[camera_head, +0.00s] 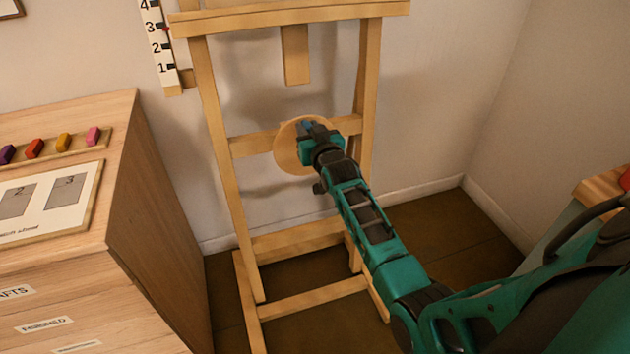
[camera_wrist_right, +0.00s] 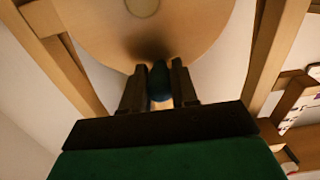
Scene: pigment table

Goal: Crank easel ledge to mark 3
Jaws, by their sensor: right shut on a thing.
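The wooden easel (camera_head: 222,150) stands against the back wall. Its ledge (camera_head: 300,17) is the wide bar at the top of the picture. The scale strip (camera_head: 158,50) with marks 1 to 4 stands left of the ledge. A small red pointer (camera_head: 166,29) shows near mark 3; its exact alignment is too small to tell. The round crank wheel (camera_head: 284,153) sits on the easel's crossbar. My right gripper (camera_head: 312,133) is at the wheel, its fingers shut on the dark blue-green crank handle (camera_wrist_right: 160,80). The wheel fills the top of the wrist view (camera_wrist_right: 105,35). My left gripper is not in view.
A wooden cabinet (camera_head: 160,225) stands left of the easel, with a rack of coloured pigment blocks (camera_head: 63,143) and a numbered board (camera_head: 95,185) on top. Another wooden-topped piece (camera_head: 598,187) is at the right edge. Some floor (camera_head: 440,225) is clear right of the easel.

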